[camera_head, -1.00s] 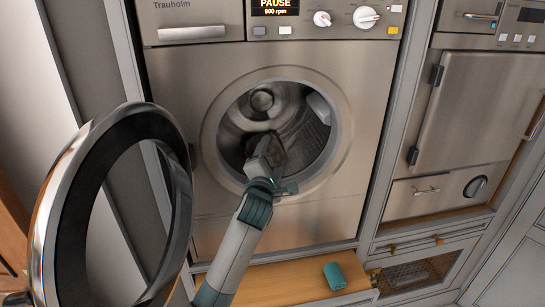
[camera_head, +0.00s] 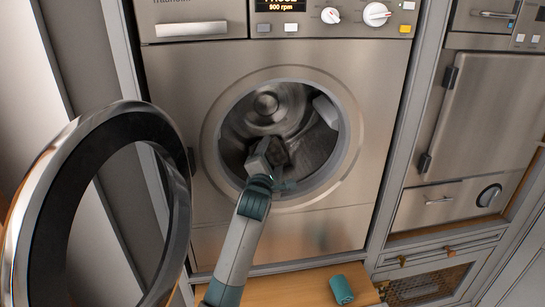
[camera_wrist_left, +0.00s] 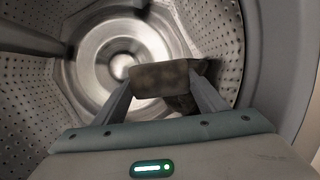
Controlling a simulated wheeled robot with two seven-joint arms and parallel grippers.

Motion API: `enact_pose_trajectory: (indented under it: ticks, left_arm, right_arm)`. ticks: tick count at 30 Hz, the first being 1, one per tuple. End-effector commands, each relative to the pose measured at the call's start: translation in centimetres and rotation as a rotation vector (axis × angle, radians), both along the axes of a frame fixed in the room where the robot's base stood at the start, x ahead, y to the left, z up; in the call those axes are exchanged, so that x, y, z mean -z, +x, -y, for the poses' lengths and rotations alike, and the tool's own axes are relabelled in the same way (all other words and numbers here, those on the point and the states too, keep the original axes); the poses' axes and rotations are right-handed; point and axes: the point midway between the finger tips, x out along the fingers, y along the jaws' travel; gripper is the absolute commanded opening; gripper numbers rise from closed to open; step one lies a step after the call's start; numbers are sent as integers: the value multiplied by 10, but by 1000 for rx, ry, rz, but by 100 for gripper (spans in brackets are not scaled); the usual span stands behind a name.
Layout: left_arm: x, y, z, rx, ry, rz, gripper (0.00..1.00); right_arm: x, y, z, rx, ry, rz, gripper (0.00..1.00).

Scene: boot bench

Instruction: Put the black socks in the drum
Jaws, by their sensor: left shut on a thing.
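The drum (camera_head: 315,140) of the washing machine is open, a perforated metal cavity that also shows in the left wrist view (camera_wrist_left: 38,110). My left gripper (camera_head: 275,158) reaches through the round opening into the drum's mouth. In the left wrist view its two fingers are shut on a dark rolled bundle, the black socks (camera_wrist_left: 160,79). Part of the bundle hangs beyond the right finger. The socks appear held clear of the drum's back wall; whether they touch the drum's lower wall I cannot tell. My right gripper is not in view.
The round door (camera_head: 30,215) stands swung open at the left, beside my arm. A teal rolled bundle (camera_head: 342,289) lies on the wooden ledge (camera_head: 290,288) below the machine. A wire-fronted drawer (camera_head: 425,285) and a second appliance (camera_head: 480,115) are at the right.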

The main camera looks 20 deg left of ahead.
Motion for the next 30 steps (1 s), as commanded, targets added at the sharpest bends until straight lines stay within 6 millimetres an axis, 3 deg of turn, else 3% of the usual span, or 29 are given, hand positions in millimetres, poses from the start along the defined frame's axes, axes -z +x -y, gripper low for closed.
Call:
enact_pose_trajectory:
  ticks: [5, 6, 9, 22, 30]
  left_arm:
    - [0, 0, 0, 0, 0, 0, 44]
    - [0, 0, 0, 0, 0, 0, 68]
    - [0, 0, 0, 0, 0, 0, 87]
    - [1, -3, 1, 0, -1, 0, 87]
    - [2, -26, 6, 0, -2, 1, 87]
  right_arm:
    - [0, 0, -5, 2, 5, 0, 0]
    - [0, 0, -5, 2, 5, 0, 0]
    - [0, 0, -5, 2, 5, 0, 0]
    - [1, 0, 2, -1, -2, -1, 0]
    - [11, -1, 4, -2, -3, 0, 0]
